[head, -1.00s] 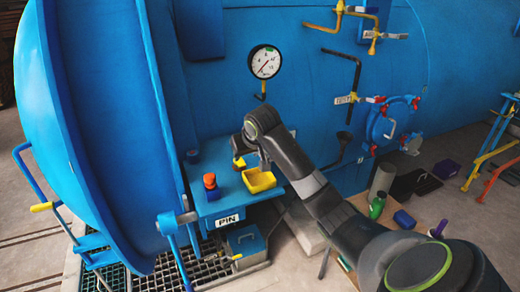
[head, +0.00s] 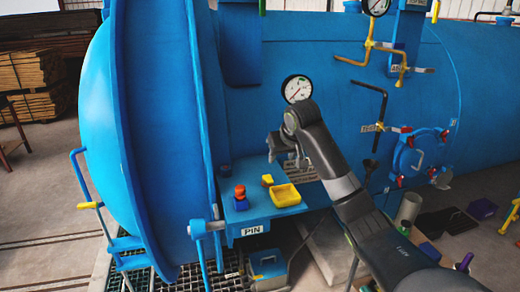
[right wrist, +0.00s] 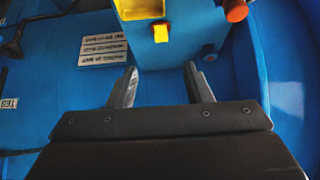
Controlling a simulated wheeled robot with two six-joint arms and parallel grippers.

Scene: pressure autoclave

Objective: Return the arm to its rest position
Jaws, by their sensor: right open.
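My right arm comes in from the lower right in the head view. Its gripper (head: 276,150) is above the back of a blue shelf, in front of the vessel wall. In the right wrist view its two fingers (right wrist: 160,82) are apart with nothing between them. A small yellow block (head: 267,180) stands on the shelf below the gripper, apart from it; it also shows in the right wrist view (right wrist: 161,32). My left gripper is in neither view.
The blue shelf (head: 262,214) bears a yellow tray (head: 286,195), a red-orange knobbed piece (head: 240,196) and a small dark blue piece (head: 225,170). The big open door (head: 160,130) stands left. A gauge (head: 297,89) and pipes are on the vessel wall behind.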

